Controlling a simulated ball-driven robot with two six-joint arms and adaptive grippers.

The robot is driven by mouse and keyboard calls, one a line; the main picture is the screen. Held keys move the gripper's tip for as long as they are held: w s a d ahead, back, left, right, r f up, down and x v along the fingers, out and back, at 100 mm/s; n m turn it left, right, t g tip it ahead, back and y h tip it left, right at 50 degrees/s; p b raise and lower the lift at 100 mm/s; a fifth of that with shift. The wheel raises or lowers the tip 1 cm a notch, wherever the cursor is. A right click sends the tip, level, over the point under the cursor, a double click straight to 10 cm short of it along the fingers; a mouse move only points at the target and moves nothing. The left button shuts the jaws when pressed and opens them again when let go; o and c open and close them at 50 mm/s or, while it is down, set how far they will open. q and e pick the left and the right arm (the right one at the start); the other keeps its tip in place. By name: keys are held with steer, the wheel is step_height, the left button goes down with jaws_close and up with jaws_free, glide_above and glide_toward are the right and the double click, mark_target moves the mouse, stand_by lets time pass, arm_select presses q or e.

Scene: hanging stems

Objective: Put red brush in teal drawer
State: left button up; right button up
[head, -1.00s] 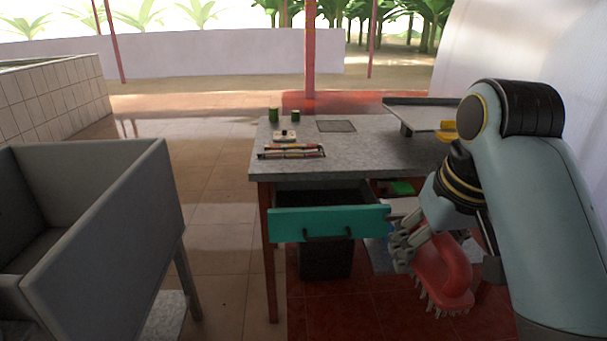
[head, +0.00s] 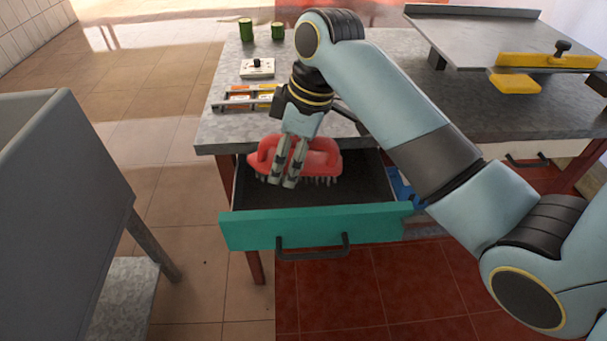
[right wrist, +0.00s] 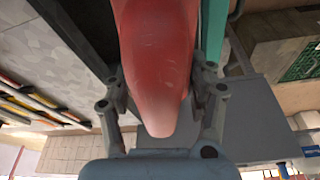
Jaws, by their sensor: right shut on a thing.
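The red brush (head: 321,160) has a looped handle and pale bristles pointing down. My right gripper (head: 289,182) is shut on it and holds it over the open teal drawer (head: 315,228). The drawer is pulled out below the table top and its dark inside looks empty where it shows. I cannot tell whether the bristles touch the drawer floor. In the right wrist view the brush (right wrist: 158,60) lies between both fingers, with the teal drawer front (right wrist: 214,30) beside it. My left gripper is not in view.
The grey table (head: 215,130) carries two green cylinders (head: 246,30), a white box with a black knob (head: 257,68) and a striped rack (head: 240,97). A metal tray with a yellow part (head: 535,62) is at the right. A grey basin (head: 60,200) stands left.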

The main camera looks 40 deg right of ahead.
steer(key=f, duration=0.1)
steer(key=f+n, duration=0.1)
steer(key=d+f+n, duration=0.1)
steer(key=shift+w+y, duration=0.3)
steer(key=b, duration=0.1)
glide_above(293, 199)
steer(key=s+a, duration=0.2)
steer(key=s, duration=0.1)
steer(key=f, duration=0.4)
steer(key=shift+w+d+f, duration=0.15)
steer(key=shift+w+f, duration=0.1)
steer(key=shift+d+f+b, duration=0.1)
steer(key=shift+f+b, duration=0.2)
steer(key=shift+f, duration=0.4)
step_height(293, 199, down, 3)
steer(key=shift+f+b, duration=0.1)
steer(key=shift+b, duration=0.25)
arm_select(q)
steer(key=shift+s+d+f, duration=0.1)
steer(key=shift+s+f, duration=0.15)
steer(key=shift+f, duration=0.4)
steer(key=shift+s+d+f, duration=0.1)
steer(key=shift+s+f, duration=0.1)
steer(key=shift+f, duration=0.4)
arm_select(e)
steer(key=o, duration=1)
steer(key=shift+c, duration=0.2)
